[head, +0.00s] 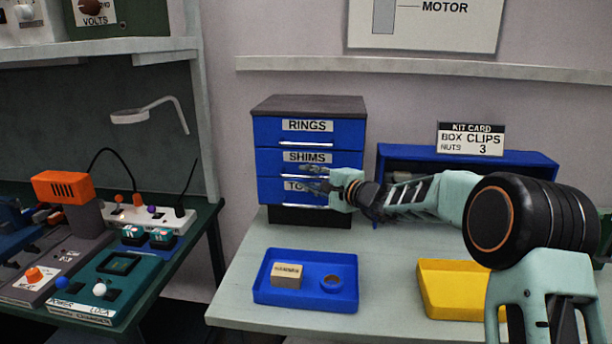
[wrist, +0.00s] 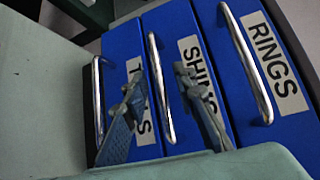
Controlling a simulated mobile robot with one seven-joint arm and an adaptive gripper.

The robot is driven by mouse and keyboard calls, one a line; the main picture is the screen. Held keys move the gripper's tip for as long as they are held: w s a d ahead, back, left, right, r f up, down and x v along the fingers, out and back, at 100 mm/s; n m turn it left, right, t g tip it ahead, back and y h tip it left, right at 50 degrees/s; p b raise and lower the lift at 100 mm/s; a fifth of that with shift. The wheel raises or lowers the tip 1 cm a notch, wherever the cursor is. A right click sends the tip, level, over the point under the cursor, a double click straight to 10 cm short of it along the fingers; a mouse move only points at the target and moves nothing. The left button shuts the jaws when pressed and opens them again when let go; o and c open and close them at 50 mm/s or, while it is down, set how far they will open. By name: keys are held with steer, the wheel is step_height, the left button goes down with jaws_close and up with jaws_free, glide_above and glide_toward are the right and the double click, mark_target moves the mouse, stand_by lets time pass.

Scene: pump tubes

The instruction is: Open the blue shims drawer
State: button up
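The blue shims drawer (head: 275,160) is the middle one of three in a small cabinet with a dark top, and it looks shut flush. Its label and metal handle (wrist: 161,88) show in the wrist view, where the cabinet appears turned sideways. My gripper (head: 312,178) is in front of the cabinet at about the height of the shims handle. In the wrist view my gripper (wrist: 162,90) is open and empty, its two fingers on either side of the shims handle in the picture. I cannot tell whether the fingertips reach past or touch the handle.
The rings drawer (head: 278,132) is above and the tools drawer (head: 274,188) below, both shut. A blue tray (head: 307,302) with a block and a ring stands in front. A yellow tray (head: 450,303) and blue box (head: 535,160) are to the right.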

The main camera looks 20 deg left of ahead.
steer(key=shift+w+a+f, duration=0.1)
steer(key=shift+w+a, duration=0.1)
steer(key=shift+a, duration=0.2)
jaws_close()
